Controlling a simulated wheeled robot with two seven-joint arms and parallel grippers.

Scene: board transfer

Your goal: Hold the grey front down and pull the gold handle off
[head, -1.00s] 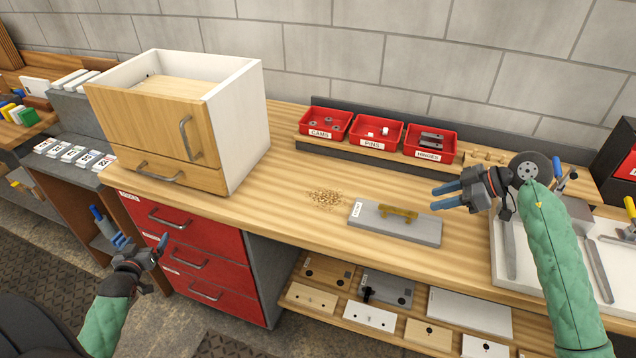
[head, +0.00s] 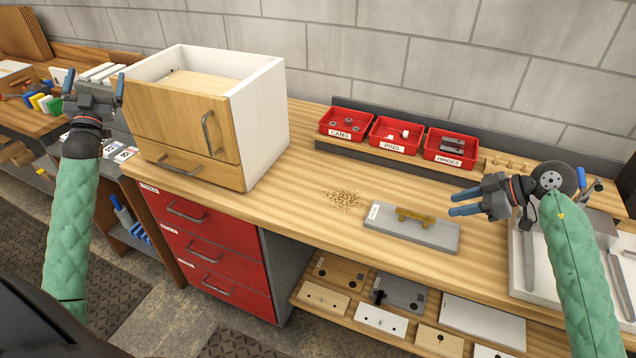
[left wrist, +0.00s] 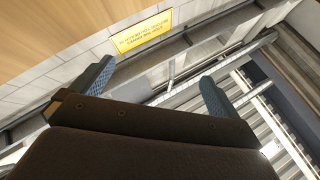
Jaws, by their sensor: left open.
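The grey front (head: 440,239) lies flat on the wooden bench, with a small white label at its left end. The gold handle (head: 415,216) sits on top of it. My right gripper (head: 464,203) hovers just right of and above the grey front, its blue fingers pointing left; its fingers look apart and nothing shows between them. My left gripper (head: 92,88) is raised at the far left, in front of the side bench, open and empty. In the left wrist view its two blue fingers (left wrist: 150,85) are wide apart, with only distant wall and shelving beyond.
A wooden cabinet (head: 190,130) stands on the bench's left. Wood shavings (head: 343,200) lie left of the grey front. Red bins (head: 396,137) line the back. Boards fill the shelf below.

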